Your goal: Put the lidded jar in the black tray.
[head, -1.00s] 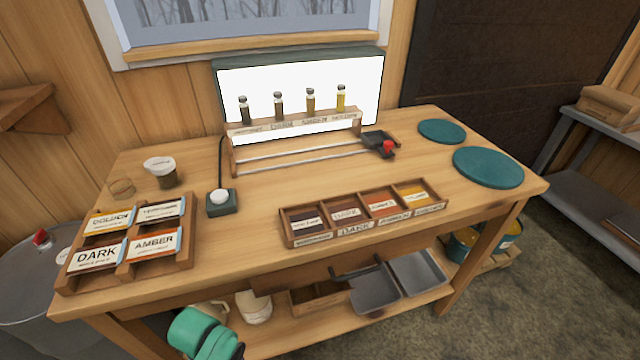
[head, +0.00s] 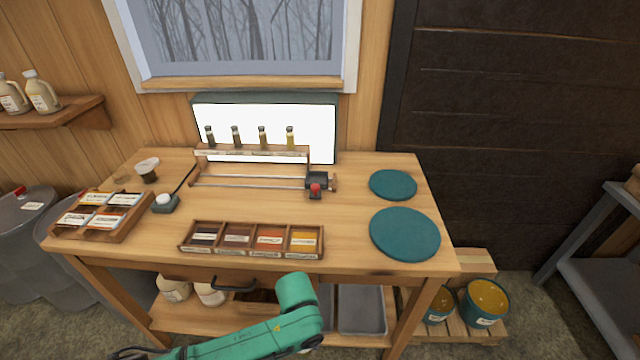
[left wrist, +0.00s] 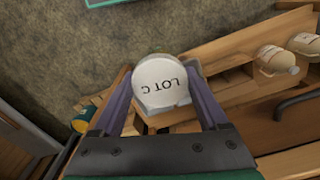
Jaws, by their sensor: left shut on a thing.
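My left gripper (left wrist: 165,100) is shut on a lidded jar whose round white lid (left wrist: 160,78), marked "LOT C", faces the left wrist camera. The lid hides most of the jar's body. In the head view my teal left arm reaches in at the bottom, in front of the bench; its gripper and the held jar do not show there. A dark grey tray (head: 361,312) lies on the lower shelf, with another partly behind my arm. I cannot tell which is the task's black tray.
On the bench (head: 350,215) stand a sectioned wooden box (head: 252,255), two teal discs (head: 405,234), a label rack (head: 75,237) and another white-lidded jar (head: 147,170). Jugs (head: 172,288) stand on the lower shelf. Buckets (head: 487,300) stand right of the bench.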

